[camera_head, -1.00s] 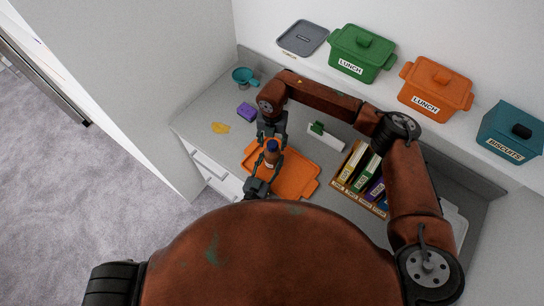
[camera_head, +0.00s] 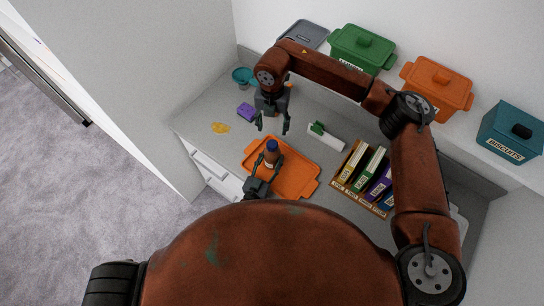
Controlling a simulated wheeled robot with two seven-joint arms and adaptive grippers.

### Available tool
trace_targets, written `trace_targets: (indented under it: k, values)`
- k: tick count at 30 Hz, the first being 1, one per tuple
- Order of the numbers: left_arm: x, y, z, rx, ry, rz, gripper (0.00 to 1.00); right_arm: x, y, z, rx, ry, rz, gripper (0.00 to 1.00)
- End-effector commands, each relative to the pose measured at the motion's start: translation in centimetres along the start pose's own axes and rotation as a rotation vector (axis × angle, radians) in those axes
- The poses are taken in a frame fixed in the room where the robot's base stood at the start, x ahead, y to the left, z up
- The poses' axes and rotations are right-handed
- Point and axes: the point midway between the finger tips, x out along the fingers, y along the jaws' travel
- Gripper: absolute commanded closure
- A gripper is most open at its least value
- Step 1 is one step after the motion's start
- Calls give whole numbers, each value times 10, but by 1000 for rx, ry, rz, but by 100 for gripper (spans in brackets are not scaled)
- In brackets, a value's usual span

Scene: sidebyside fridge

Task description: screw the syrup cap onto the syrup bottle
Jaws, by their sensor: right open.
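The syrup bottle (camera_head: 271,158), brown and small in the picture, stands upright over the orange tray (camera_head: 297,180). The dark blue syrup cap (camera_head: 272,146) sits on top of its neck; how tightly it is seated cannot be seen. My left gripper (camera_head: 266,168) comes from below in the head view, with its fingers on both sides of the bottle's body, shut on it. My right gripper (camera_head: 272,125) is open and empty. Its spread fingers are behind and above the cap, apart from it.
A yellow spill (camera_head: 220,128), a purple sponge (camera_head: 246,112) and a teal cup (camera_head: 244,76) are at the left of the counter. Lidded containers, green (camera_head: 362,48), orange (camera_head: 436,86) and teal (camera_head: 511,132), line the shelf behind.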

Motion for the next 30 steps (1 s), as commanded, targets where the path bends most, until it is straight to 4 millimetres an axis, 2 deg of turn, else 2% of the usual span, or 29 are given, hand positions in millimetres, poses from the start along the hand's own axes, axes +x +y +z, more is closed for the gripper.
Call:
trace_targets:
  k: [4,12,13,21,30]
  values:
    - [0,0,0,0,0,0,100,-8,0,0,0,1,1,49]
    - [0,0,0,0,0,0,100,-9,0,0,0,1,0,49]
    - [0,0,0,0,0,0,54,-9,0,0,0,1,0,49]
    - [0,0,0,0,0,0,36,-9,0,0,0,1,0,49]
    - [-2,0,0,0,-1,0,36,-9,0,0,0,1,0,49]
